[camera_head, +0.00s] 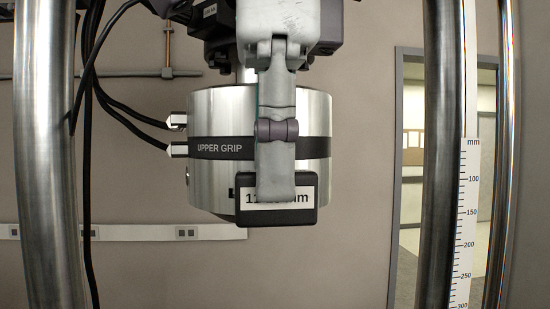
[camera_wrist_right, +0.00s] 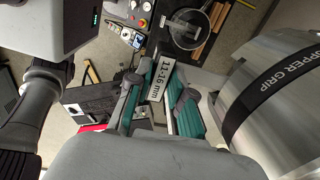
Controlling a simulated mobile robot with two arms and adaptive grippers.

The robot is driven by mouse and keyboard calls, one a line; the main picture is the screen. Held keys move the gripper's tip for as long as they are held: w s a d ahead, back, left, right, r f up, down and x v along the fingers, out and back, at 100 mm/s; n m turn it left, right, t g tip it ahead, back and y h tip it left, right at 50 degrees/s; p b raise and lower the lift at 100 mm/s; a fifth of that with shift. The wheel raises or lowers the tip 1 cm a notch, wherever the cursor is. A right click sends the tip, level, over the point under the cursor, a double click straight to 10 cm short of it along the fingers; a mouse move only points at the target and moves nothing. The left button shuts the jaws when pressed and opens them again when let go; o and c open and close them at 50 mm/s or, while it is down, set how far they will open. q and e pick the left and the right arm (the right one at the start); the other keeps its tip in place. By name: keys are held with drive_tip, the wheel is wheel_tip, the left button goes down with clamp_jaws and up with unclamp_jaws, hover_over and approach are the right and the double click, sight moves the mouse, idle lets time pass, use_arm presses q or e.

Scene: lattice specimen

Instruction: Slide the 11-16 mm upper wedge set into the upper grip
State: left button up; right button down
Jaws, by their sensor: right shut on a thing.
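The upper grip (camera_head: 218,112) is a silver cylinder with a black label band, hanging at the centre of the head view. It also shows at the right of the right wrist view (camera_wrist_right: 275,95). The 11-16 mm wedge set (camera_head: 306,214) is a black block with a white label, at the lower front of the grip. My right gripper (camera_head: 277,190) is shut on it, one finger covering part of the label. In the right wrist view the wedge set's label (camera_wrist_right: 163,78) shows between the fingers. Whether the block touches the grip is hidden. My left gripper is not in view.
Steel columns stand left (camera_head: 45,150) and right (camera_head: 438,150) of the grip. A millimetre scale (camera_head: 466,220) is beside the right one. Black cables (camera_head: 88,130) run into the grip's left side. Below, the right wrist view shows a dark bench top with a round dish (camera_wrist_right: 190,25).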

drive_tip(key=shift+w+a, duration=0.1)
drive_tip(key=shift+w, duration=0.35)
drive_tip(key=shift+w+a, duration=0.1)
drive_tip(key=shift+w, duration=1.3)
drive_tip(key=shift+r, duration=0.15)
drive_tip(key=c, duration=1.3)
unclamp_jaws()
drive_tip(key=shift+o, duration=1.3)
drive_tip(key=shift+w, duration=0.1)
drive_tip(key=shift+o, duration=0.4)
drive_tip(key=shift+w, duration=0.25)
drive_tip(key=o, duration=0.5)
drive_tip(key=shift+s, duration=0.25)
